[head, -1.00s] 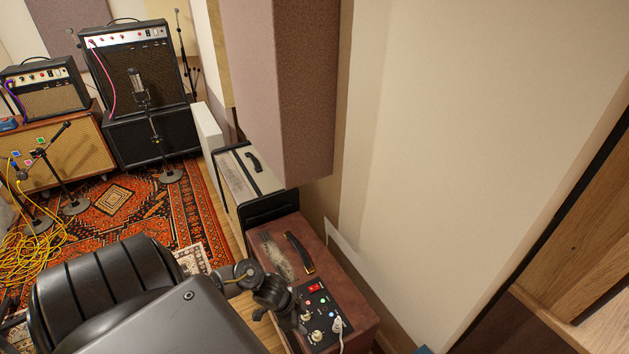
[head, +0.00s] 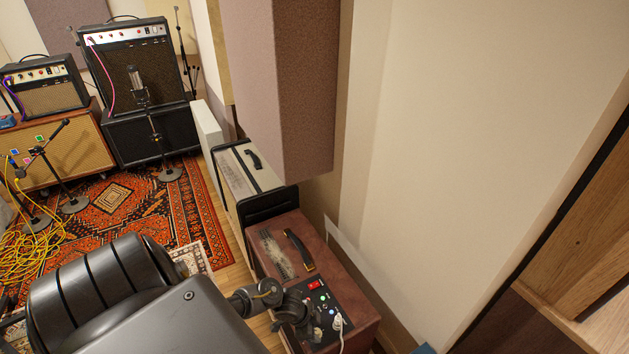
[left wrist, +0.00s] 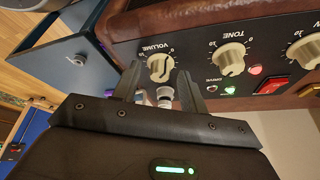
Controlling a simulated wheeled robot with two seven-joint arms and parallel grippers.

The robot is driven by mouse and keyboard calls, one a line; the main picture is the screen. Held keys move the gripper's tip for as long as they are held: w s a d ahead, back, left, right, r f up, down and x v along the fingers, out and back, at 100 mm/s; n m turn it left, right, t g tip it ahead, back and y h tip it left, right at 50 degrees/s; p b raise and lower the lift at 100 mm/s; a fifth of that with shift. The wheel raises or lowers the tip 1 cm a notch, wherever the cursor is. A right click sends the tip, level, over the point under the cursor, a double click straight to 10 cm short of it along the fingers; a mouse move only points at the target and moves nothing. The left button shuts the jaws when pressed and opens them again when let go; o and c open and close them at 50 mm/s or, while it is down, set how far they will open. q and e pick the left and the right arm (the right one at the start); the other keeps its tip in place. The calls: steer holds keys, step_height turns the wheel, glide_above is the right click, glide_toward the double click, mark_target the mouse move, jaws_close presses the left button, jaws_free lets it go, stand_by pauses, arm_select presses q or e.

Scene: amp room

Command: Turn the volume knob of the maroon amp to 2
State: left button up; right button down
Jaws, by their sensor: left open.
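The maroon amp (head: 345,283) stands against the wall at the lower middle of the head view, its dark control panel on top. My left gripper (head: 305,318) is over the near left part of that panel and hides some knobs. In the left wrist view the gripper (left wrist: 160,76) is open, its two fingers pointing at the cream volume knob (left wrist: 160,67). The fingertips lie to either side of the knob; I cannot tell whether they touch it. The cream tone knob (left wrist: 231,58) is to its right. The knob's exact setting is too small to read. My right gripper is out of view.
A white cable plug (left wrist: 165,96) sits between the fingers, below the volume knob. A red switch (left wrist: 271,85) is further right on the panel. A cream amp (head: 245,180) stands behind the maroon one, and the wall (head: 430,170) rises close on the right.

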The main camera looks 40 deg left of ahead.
arm_select(q)
jaws_close()
steer(key=shift+m, duration=0.4)
steer(key=shift+w+a+m+g+h+b, duration=0.1)
steer(key=shift+m+g+h+b, duration=0.3)
steer(key=shift+m, duration=0.5)
steer(key=m+g+b, duration=0.1)
steer(key=m, duration=0.1)
steer(key=shift+w+f+m+b, duration=0.1)
steer(key=shift+f+m+b, duration=0.05)
steer(key=shift+m+b, duration=0.2)
steer(key=m+g+b, duration=0.1)
steer(key=m+b, duration=0.1)
steer(key=m, duration=0.2)
steer(key=shift+w+a+h, duration=0.1)
steer(key=shift+h, duration=0.3)
steer(key=shift+m+g+b, duration=0.5)
steer(key=shift+m+b, duration=0.15)
steer(key=shift+b, duration=0.1)
